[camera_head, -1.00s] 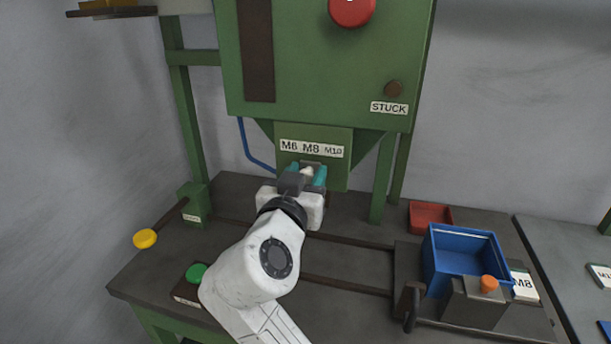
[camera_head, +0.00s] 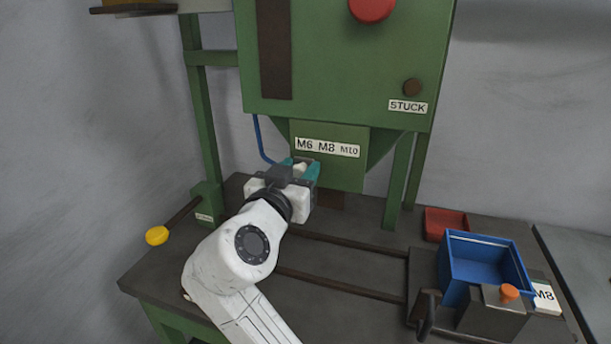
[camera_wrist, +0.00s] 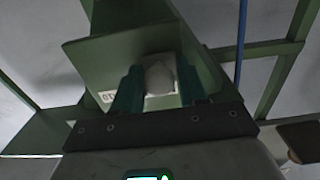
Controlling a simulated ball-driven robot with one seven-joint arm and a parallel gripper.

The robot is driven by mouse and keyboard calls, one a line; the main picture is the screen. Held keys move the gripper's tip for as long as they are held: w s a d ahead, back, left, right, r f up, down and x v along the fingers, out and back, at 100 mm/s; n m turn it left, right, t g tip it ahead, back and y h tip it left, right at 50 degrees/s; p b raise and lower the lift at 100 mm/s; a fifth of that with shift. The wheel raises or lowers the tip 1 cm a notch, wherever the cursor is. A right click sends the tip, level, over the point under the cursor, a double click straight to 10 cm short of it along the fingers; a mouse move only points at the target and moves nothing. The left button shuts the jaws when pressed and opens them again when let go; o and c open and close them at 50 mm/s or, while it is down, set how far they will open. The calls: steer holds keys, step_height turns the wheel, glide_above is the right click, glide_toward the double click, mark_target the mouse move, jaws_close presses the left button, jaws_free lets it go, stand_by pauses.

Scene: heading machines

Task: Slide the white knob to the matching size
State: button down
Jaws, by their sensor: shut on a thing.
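The white knob (camera_head: 300,167) sits on the lower front of the green machine, just below the size label (camera_head: 328,148) reading M6, M8, M10. It is roughly under M6, at the label's left end. My gripper (camera_head: 300,168) is shut on the knob, with a teal finger on each side. In the wrist view the knob (camera_wrist: 160,78) shows pale between the two fingers, and part of the label (camera_wrist: 108,96) shows upside down at left. A white card (camera_head: 545,296) reading M8 stands beside the blue bin (camera_head: 460,292) at right.
A yellow-ended lever (camera_head: 157,236) sticks out at left. A red tray (camera_head: 446,222) and an orange knob (camera_head: 509,292) are at right. A red button (camera_head: 371,8) and a STUCK label (camera_head: 408,107) are higher on the machine. Rails (camera_head: 345,289) cross the table.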

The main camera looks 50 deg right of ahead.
steer(key=shift+w+a, duration=0.15)
steer(key=shift+w, duration=0.05)
steer(key=c, duration=0.9)
jaws_free()
steer(key=shift+w, duration=0.1)
steer(key=shift+o, duration=0.2)
steer(key=shift+a, duration=0.1)
steer(key=b+v, duration=0.2)
steer(key=v, duration=0.8)
steer(key=shift+s+a, duration=0.25)
steer(key=shift+s, duration=0.1)
